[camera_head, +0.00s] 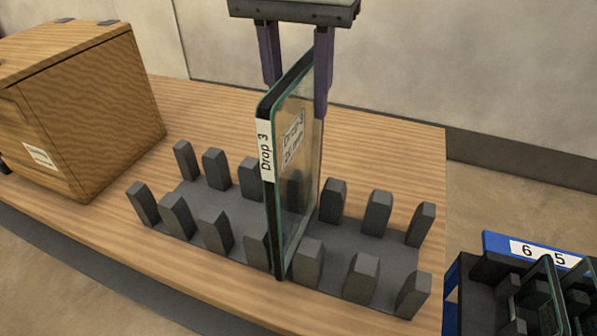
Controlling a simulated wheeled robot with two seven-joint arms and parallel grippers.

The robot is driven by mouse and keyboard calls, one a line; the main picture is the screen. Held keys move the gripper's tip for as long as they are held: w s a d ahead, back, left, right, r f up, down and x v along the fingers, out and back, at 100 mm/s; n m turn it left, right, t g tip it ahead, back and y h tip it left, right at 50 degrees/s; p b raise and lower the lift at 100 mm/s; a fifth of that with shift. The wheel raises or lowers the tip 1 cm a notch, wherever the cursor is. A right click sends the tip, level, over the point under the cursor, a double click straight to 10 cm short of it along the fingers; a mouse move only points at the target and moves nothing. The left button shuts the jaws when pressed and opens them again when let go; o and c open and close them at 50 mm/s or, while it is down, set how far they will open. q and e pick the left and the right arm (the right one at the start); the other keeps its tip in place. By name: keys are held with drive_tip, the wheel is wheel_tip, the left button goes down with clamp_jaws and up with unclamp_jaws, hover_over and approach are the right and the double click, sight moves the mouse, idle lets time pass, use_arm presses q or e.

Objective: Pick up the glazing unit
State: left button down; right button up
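The glazing unit (299,185) is a double glass pane with a dark spacer and teal edges. It stands upright in a grey slotted rack (345,247), between rows of pegs. A white "Drop 3" label is on its near edge and another label is on its face. My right gripper (296,100) is at the pane's far upper part, its two purple fingers pointing down. The fingers are wide apart, one on each side of the pane's top; contact cannot be told. My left gripper is not in view.
A wooden box (95,115) stands on the left of the wooden table (405,150). A blue-edged rack (535,250) numbered 6 and 5, holding glass panes, is at lower right. A pale wall is behind. The table's back right is clear.

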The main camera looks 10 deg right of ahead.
sight(300, 121)
drive_tip(key=f, duration=0.5)
drive_tip(key=shift+w+d, duration=0.2)
drive_tip(key=shift+w, duration=0.05)
clamp_jaws()
drive_tip(key=shift+r, duration=0.1)
idle(0.9)
drive_tip(key=shift+w+r, duration=0.15)
